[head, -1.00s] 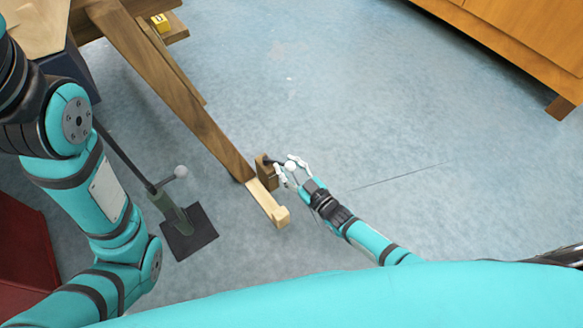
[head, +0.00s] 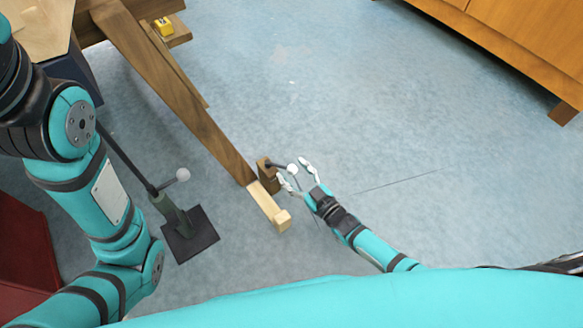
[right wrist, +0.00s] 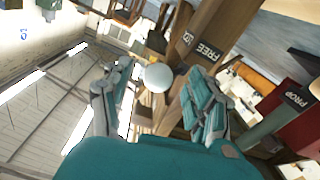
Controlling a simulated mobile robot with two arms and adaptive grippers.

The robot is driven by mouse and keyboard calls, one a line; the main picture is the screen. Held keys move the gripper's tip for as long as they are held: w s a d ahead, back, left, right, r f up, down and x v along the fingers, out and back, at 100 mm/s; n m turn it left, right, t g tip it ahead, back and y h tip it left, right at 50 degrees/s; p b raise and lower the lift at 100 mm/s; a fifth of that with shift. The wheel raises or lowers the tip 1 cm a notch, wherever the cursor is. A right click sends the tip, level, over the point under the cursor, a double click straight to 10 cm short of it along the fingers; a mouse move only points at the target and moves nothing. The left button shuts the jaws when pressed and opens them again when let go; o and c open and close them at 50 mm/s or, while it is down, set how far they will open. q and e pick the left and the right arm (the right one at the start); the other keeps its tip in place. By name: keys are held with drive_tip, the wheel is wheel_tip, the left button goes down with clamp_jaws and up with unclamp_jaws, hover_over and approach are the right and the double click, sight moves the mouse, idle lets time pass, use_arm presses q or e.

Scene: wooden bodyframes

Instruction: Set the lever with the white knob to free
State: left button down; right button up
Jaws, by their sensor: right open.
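The lever's white knob (head: 292,168) sits on a short dark stem beside a small brown wooden block (head: 265,175), near the lower end of a long wooden beam (head: 175,95). My right gripper (head: 296,173) is open, with its fingers spread on either side of the knob. In the right wrist view the white knob (right wrist: 158,78) shows between the open fingers, with a visible gap on each side. A dark label reading FREE (right wrist: 208,52) is on the wood just past the knob. My left arm is at the left; its gripper is out of the picture.
A second white ball (head: 183,174) is on a rod at a green post with a dark square base (head: 190,236). In the right wrist view a PROP label (right wrist: 298,98) is on a green post. A wooden cabinet (head: 515,45) stands top right. The floor between is clear.

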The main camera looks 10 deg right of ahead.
drive_tip(key=v, duration=1)
drive_tip(key=shift+d, duration=0.15)
drive_tip(key=shift+c, duration=0.4)
